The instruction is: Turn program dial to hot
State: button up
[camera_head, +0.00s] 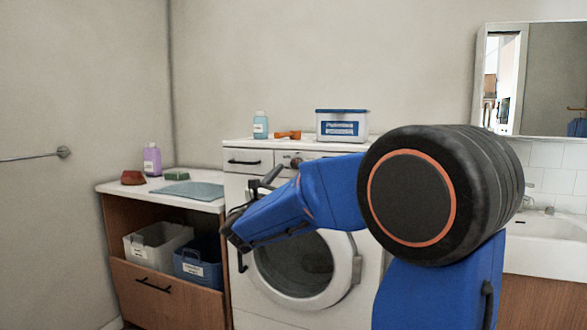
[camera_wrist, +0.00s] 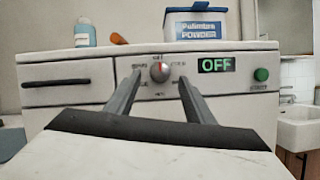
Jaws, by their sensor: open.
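The program dial (camera_wrist: 160,71) is a round grey knob with a red mark on the washing machine's front panel (camera_wrist: 98,79). Small labels surround it, too small to read surely. In the head view my gripper (camera_head: 252,196) is in front of the washing machine (camera_head: 235,190), and the dial (camera_head: 296,162) is partly visible above my arm.
A green button (camera_wrist: 261,74) is right of the display. A drawer handle (camera_wrist: 56,84) is at left. A powder box (camera_head: 342,125), blue bottle (camera_head: 260,125) and orange object (camera_head: 288,135) stand on top. The round door (camera_head: 295,265) is below; a sink (camera_head: 550,228) is right.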

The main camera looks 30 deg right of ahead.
aim_at(295, 165)
jog(key=shift+x, duration=2.1)
jog(key=c, duration=1.1)
